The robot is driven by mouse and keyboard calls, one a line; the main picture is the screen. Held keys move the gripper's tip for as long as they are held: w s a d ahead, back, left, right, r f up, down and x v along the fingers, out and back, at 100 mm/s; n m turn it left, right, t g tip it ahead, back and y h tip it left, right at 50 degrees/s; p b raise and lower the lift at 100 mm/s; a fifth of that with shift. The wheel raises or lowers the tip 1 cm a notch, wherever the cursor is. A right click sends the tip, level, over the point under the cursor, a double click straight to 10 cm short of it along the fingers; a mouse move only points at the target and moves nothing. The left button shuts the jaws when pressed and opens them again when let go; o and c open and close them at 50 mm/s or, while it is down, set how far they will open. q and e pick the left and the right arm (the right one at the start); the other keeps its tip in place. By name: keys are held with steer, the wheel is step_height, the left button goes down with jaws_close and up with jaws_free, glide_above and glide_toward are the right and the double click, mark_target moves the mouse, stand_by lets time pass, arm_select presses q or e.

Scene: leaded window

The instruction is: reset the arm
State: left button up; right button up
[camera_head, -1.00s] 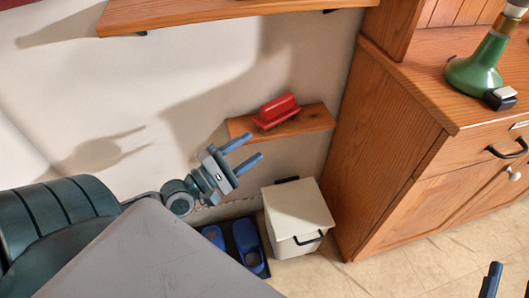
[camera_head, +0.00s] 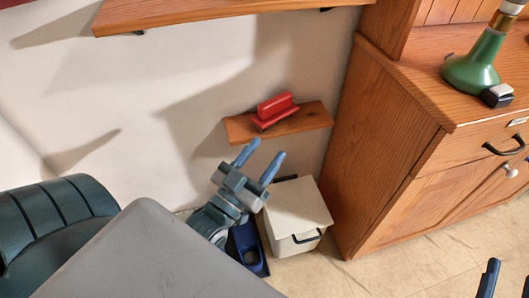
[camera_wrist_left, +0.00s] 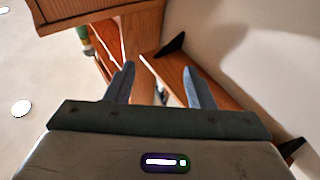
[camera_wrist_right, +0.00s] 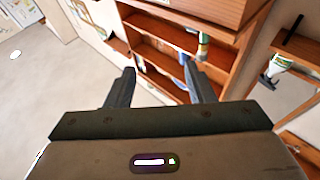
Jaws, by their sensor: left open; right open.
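My left gripper (camera_head: 262,161) is open and empty in the head view, with its two blue-grey fingers apart and pointing up and right. It is in front of the wall, below the small wooden shelf and left of the white bin in the picture. Its fingers also show apart and empty in the left wrist view (camera_wrist_left: 160,84). My right gripper shows as finger tips (camera_head: 489,278) at the lower right corner of the head view. In the right wrist view its fingers (camera_wrist_right: 160,87) are apart with nothing between them.
A red object (camera_head: 274,110) sits on the small wall shelf (camera_head: 309,119). A white lidded bin (camera_head: 297,215) stands on the floor beside a blue item (camera_head: 248,243). A wooden cabinet (camera_head: 385,150) stands at right, with a green-based object (camera_head: 474,66) on top. A longer shelf (camera_head: 190,14) is above.

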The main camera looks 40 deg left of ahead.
arm_select(q)
steer(key=a+f+g+y+p, duration=0.25)
steer(key=f+g+p, duration=0.95)
steer(key=f, duration=1.7)
arm_select(e)
steer(key=d+f+g+h+p, duration=0.2)
steer(key=f+g, duration=0.8)
steer(key=f, duration=1.9)
arm_select(q)
steer(key=s+a+f+g+p, duration=0.2)
steer(key=s+f+g+p, duration=0.2)
steer(key=s+f, duration=0.3)
steer(key=s+a+f+g+p, duration=0.2)
steer(key=s+f, duration=0.6)
steer(key=s, duration=0.8)
steer(key=shift+f+g+p, duration=0.25)
steer(key=shift+g+p, duration=0.75)
steer(key=shift+p, duration=0.2)
arm_select(e)
steer(key=s+d+f+g, duration=0.2)
steer(key=s+f+g, duration=0.3)
steer(key=s, duration=0.6)
steer(key=s+d+f+g, duration=0.2)
steer(key=s+f+g, duration=0.2)
steer(key=s+f, duration=0.6)
steer(key=shift+s+d+f+g, duration=0.2)
steer(key=shift+s+g, duration=0.2)
steer(key=shift+s, duration=0.85)
